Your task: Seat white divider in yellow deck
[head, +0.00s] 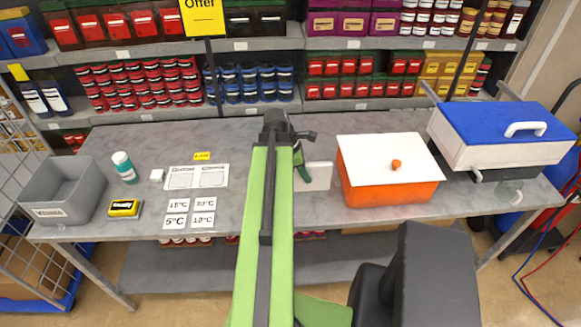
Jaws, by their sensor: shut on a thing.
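A white flat piece (318,177), which looks like the white divider, shows at mid-table just right of my arm. A green part of my gripper (302,170) meets its left side. My gripper is shut on it, though my arm hides most of the jaws and the grip itself. I cannot tell whether the piece touches the table. A small yellow box with a black label (125,208) lies at the front left of the table, well left of my gripper. It is the main yellow thing on the table, but I cannot tell if it is the yellow deck.
The grey table (255,215) holds a grey bin (68,192), a teal-and-white bottle (124,168), white temperature cards (177,205) and a white sheet (196,177) on the left. An orange box with white lid (388,185) and a blue-lidded cooler (505,130) stand on the right. Stocked shelves rise behind.

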